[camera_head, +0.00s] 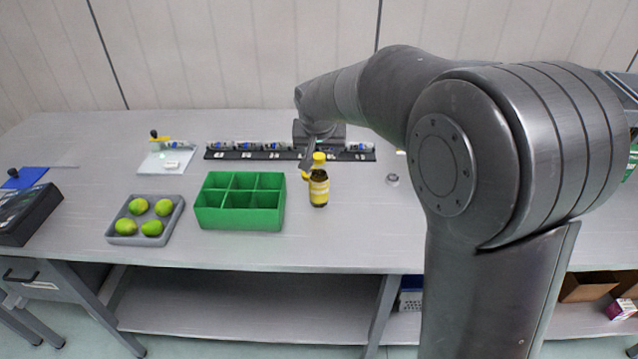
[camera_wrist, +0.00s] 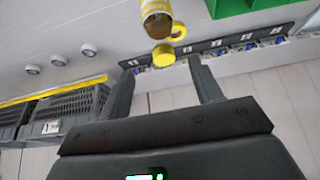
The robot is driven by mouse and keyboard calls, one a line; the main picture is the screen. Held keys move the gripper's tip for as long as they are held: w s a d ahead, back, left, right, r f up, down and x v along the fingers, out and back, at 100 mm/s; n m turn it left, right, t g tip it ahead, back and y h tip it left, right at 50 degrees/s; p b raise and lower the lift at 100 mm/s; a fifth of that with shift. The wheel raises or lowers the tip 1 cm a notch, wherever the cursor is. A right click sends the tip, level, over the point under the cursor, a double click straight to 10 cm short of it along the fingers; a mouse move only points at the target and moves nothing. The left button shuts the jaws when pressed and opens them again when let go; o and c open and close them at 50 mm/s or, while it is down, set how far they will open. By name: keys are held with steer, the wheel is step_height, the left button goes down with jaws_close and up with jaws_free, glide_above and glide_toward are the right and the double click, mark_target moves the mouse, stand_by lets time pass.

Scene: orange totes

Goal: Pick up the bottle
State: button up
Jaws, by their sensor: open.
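The bottle (camera_head: 319,190) stands upright on the table, right of the green box. My gripper (camera_head: 308,161) is at cap height beside the bottle, partly hidden by my arm.
The green compartment box (camera_head: 240,217) stands left of the bottle and looks empty. A grey tray (camera_head: 113,238) holds several green fruits farther left. A black strip (camera_head: 235,155) with small items lies behind. The table in front of the bottle is clear.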

mark_target(320, 159)
steer(key=x, duration=1)
steer(key=shift+w+a+f, duration=0.15)
steer(key=shift+w+f, duration=0.1)
steer(key=shift+w, duration=0.1)
jaws_close()
stand_by(0.3)
